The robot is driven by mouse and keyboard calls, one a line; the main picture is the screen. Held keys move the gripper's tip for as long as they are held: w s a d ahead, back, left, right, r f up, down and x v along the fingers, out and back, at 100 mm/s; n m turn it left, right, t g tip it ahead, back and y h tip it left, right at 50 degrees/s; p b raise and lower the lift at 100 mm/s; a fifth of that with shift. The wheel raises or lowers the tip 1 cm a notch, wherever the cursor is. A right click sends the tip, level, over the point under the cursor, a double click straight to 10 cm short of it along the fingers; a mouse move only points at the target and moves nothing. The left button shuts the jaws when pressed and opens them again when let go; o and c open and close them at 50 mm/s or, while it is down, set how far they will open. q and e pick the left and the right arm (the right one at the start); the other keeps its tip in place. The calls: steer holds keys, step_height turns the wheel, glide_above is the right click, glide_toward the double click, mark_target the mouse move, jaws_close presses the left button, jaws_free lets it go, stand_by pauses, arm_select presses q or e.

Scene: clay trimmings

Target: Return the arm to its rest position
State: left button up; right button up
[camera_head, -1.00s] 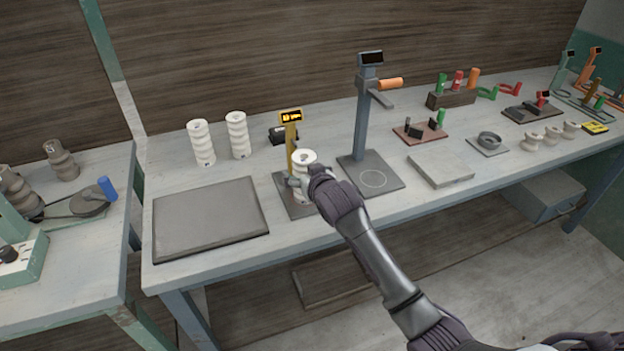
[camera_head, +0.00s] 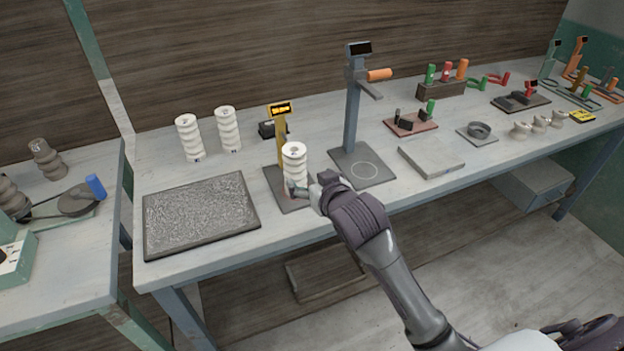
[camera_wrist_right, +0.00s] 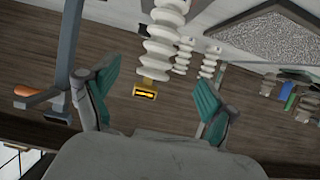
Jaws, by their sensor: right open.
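My right gripper (camera_head: 306,190) reaches in from the lower right in the head view, close to the front of a white ribbed insulator (camera_head: 294,163). That insulator stands upright on the dark base of the yellow-posted gauge (camera_head: 280,112). In the right wrist view my right gripper (camera_wrist_right: 157,100) has its two green fingers spread wide. The insulator (camera_wrist_right: 163,45) shows beyond and between them, with nothing gripped. The gauge's yellow display (camera_wrist_right: 145,91) shows just below it in that view. My left gripper is not in view.
Two more white insulators (camera_head: 189,138) stand at the back left of the bench. A dark speckled mat (camera_head: 200,212) lies at the front left. A tall grey stand (camera_head: 352,110) with an orange handle is close to the right of the gauge. Open floor lies in front.

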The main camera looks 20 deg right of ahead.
steer(key=s+f+n+g, duration=0.1)
steer(key=s+f+g, duration=0.4)
steer(key=s+f, duration=0.75)
steer(key=s+f+n+g, duration=0.1)
steer(key=s+f+g, duration=0.4)
steer(key=s, duration=1.4)
step_height(320, 180, down, 27)
steer(key=s+g, duration=0.1)
steer(key=s, duration=0.1)
steer(key=s+d+f+g, duration=0.1)
steer(key=s+d+f, duration=0.2)
steer(key=s+f, duration=1.1)
steer(key=shift+s+f+g, duration=0.15)
steer(key=shift+s+g, duration=0.15)
steer(key=shift+s, duration=0.75)
